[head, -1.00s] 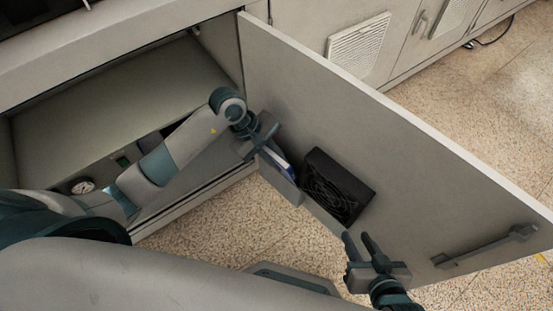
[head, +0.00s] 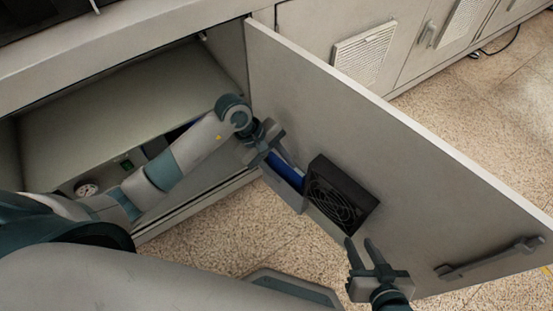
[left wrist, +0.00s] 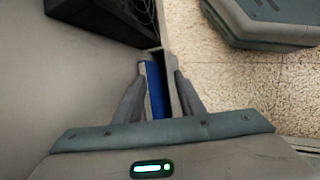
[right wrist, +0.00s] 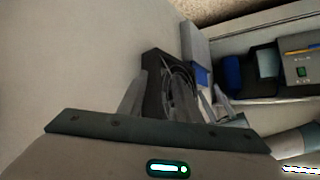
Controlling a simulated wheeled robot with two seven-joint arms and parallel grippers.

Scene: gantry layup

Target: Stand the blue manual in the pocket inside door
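The blue manual (head: 287,178) stands in the grey pocket (head: 283,191) on the inside of the open door (head: 400,150). In the left wrist view the manual (left wrist: 154,90) shows as a blue strip beside a pale strip. My left gripper (head: 268,150) is at the pocket's cabinet-side end; its fingers (left wrist: 157,85) are apart, one on either side of the manual, with gaps visible. The manual's lower part is hidden in the pocket. My right gripper (head: 363,250) is open and empty in front of the door, below the fan.
A black fan box (head: 338,195) is fixed to the door next to the pocket. The open cabinet, with a gauge (head: 87,189) low inside, is at left. Speckled floor (head: 205,225) is clear below the door.

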